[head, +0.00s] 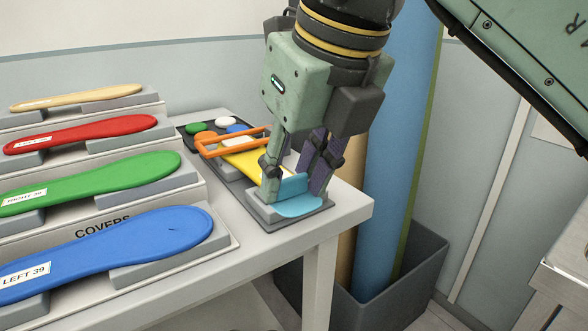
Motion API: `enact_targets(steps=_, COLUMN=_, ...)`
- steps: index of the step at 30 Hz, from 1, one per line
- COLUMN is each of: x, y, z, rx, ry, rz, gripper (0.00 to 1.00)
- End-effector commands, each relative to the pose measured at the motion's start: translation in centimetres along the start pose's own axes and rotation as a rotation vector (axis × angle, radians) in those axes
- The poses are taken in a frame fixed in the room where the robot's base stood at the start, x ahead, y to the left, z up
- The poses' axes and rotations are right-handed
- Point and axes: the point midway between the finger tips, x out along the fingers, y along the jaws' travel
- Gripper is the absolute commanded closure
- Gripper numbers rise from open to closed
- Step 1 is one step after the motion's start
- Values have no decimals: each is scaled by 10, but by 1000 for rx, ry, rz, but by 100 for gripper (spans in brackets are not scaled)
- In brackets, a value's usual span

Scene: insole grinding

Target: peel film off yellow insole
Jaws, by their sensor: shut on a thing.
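The yellow insole (250,167) lies on a low grey block (315,214) near the table's front right corner. Light blue film (300,207) covers its near end, and a flap of it stands up between my fingers. My gripper (293,187) points down over this end and is shut on the raised flap. The fingers and the gripper body hide part of the insole, so I cannot tell how far the film reaches beneath them.
A dark tray (190,133) with green, white and blue round pieces lies behind. Stepped racks at left hold beige, red, green and blue covers (120,246). A grey bin (400,300) with tall rolls stands right of the table.

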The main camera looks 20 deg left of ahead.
Motion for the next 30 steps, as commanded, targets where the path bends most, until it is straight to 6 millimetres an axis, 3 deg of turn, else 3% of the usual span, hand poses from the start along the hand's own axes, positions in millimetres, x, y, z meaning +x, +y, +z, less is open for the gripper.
enact_targets(steps=30, x=-30, y=0, z=12, rx=1, ry=0, rz=0, gripper=75)
